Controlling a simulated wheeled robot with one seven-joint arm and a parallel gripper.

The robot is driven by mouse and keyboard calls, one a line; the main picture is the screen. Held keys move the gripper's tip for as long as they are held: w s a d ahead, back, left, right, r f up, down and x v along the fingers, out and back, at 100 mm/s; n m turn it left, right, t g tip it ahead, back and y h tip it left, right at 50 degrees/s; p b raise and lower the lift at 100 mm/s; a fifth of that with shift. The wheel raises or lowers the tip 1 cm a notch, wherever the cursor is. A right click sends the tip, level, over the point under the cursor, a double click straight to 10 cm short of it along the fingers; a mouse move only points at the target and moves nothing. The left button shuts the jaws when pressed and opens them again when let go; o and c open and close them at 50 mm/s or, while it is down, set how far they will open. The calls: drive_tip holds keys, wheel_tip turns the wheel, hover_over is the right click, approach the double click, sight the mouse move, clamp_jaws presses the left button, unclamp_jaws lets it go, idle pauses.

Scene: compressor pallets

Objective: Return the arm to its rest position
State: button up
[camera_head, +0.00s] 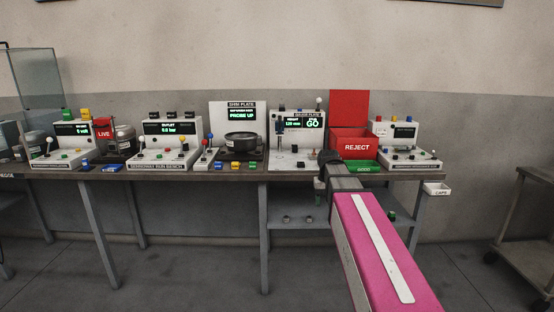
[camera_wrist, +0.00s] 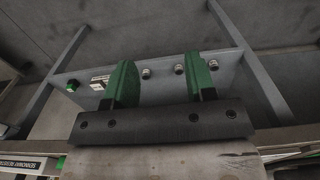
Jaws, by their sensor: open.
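My arm (camera_head: 372,245) reaches from the bottom of the head view up to the bench's front edge, with its pink link and white stripe. Its dark wrist end (camera_head: 328,160) is in front of the bench, right of the gauge plate station. In the wrist view my gripper (camera_wrist: 162,82) has two green fingers set wide apart with nothing between them. Beyond the fingers lies the lower shelf (camera_wrist: 160,92) with small metal cylinders (camera_wrist: 179,69) on it. The fingers look apart from them. In the head view the fingers are mostly hidden.
The bench (camera_head: 180,175) carries several test stations, a dark pot (camera_head: 241,140), a red REJECT bin (camera_head: 356,148) and a green tray (camera_head: 363,167). A white CAPS box (camera_head: 437,189) hangs at its right end. A cart (camera_head: 525,225) stands right. The floor (camera_head: 190,270) is clear.

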drive_tip(key=s+f, duration=0.8)
drive_tip(key=f, duration=0.2)
drive_tip(key=s+f, duration=0.8)
drive_tip(key=f, duration=0.3)
drive_tip(key=shift+f, duration=0.3)
